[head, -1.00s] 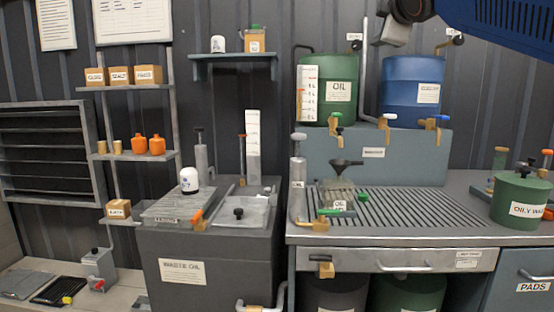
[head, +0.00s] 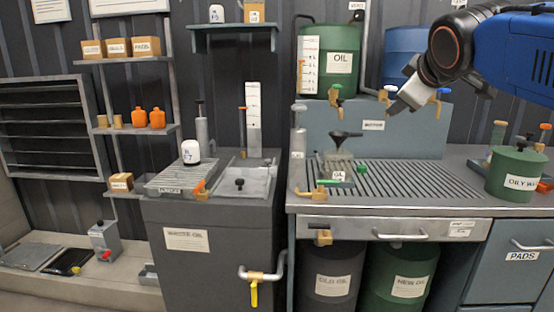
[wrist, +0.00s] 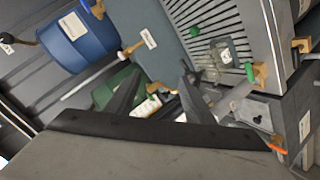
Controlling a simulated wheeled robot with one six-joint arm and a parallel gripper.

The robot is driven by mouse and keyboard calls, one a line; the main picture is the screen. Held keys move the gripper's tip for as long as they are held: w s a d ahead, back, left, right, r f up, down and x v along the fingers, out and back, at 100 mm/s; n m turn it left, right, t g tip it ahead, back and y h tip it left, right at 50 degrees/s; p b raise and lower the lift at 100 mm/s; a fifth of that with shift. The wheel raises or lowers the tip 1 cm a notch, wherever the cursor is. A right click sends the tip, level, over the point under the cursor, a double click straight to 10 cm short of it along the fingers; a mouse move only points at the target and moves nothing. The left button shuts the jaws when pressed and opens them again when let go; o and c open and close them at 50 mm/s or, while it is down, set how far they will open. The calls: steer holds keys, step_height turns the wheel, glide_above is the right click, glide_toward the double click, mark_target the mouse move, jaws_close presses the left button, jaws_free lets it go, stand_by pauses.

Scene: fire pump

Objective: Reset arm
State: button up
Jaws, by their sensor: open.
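My gripper (head: 402,104) hangs at the upper right in the head view, in front of the grey cabinet below the drums. In the wrist view its two dark fingers (wrist: 158,88) stand apart with nothing held between them. My blue arm reaches in from the right edge. The green oil drum (head: 341,62) and the blue drum (head: 398,52) stand behind it, the blue one partly hidden by my arm.
The slatted drain bench (head: 400,182) lies below my gripper, with a black funnel (head: 346,134) over a clear jar. A green oily-waste can (head: 516,174) stands at right. A white-capped filter (head: 191,151) sits on the waste-oil unit (head: 187,240).

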steer(key=s+f+m+g, duration=0.2)
steer(key=s+f, duration=0.6)
steer(key=f, duration=0.5)
steer(key=s+f+m+g+y, duration=0.1)
steer(key=s+f+m+g, duration=0.2)
steer(key=s+f, duration=0.6)
steer(key=s+f+m+g, duration=0.3)
steer(key=s+f, duration=0.5)
steer(key=f, duration=1)
steer(key=shift+s+f+m+y, duration=0.15)
steer(key=shift+s+m+y, duration=0.15)
steer(key=shift+s+m, duration=0.1)
